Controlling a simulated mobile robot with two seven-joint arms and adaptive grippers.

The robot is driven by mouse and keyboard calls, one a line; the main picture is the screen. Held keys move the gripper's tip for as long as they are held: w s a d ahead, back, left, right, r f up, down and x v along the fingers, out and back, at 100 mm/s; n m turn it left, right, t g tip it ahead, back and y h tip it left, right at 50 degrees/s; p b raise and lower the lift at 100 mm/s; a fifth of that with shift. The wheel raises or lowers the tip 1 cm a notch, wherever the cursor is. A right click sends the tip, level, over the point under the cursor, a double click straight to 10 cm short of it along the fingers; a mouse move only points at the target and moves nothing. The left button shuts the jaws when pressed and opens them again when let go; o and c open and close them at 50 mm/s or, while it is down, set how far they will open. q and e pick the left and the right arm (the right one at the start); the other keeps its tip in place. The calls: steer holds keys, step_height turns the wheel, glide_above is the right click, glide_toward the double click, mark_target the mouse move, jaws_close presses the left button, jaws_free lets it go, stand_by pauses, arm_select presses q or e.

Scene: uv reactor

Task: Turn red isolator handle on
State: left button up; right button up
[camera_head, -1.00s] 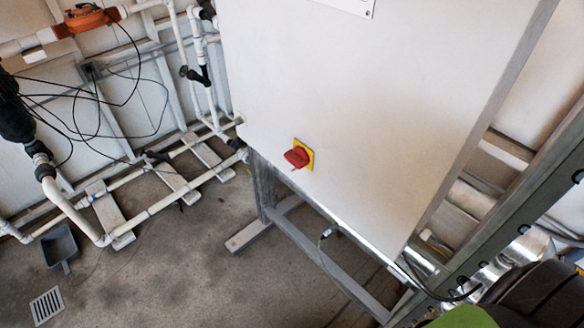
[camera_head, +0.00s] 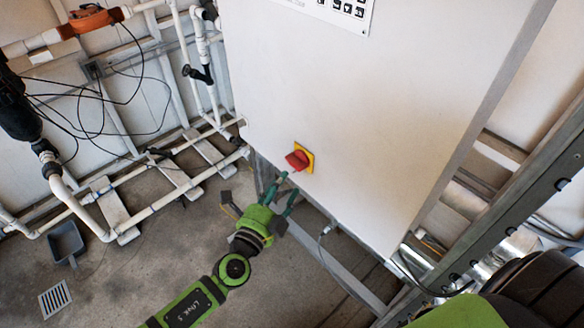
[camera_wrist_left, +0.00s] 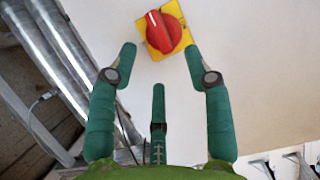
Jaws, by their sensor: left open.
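The red isolator handle (camera_head: 297,160) sits on a yellow square plate (camera_head: 309,158) low on the front of a large white cabinet (camera_head: 350,110). In the left wrist view the red handle (camera_wrist_left: 163,31) is at the top middle, a little beyond the fingertips. Its grip bar is tilted. My left gripper (camera_head: 284,186) is just below and left of the handle in the head view. Its green fingers are spread open and empty in the left wrist view (camera_wrist_left: 160,65), and I see no contact with the handle. My right gripper does not show.
The cabinet stands on a grey metal frame (camera_head: 345,275). White pipes (camera_head: 150,210) and black cables run along the left wall. A dustpan (camera_head: 67,242) and a floor drain (camera_head: 55,299) are on the concrete floor. A metal rail (camera_head: 500,220) stands at the right.

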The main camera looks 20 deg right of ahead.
mark_target(294, 168)
arm_select(q)
steer(key=x, duration=0.6)
steer(key=shift+w+d+f+b, duration=0.1)
steer(key=shift+w+b, duration=0.15)
steer(key=shift+b, duration=0.05)
jaws_close()
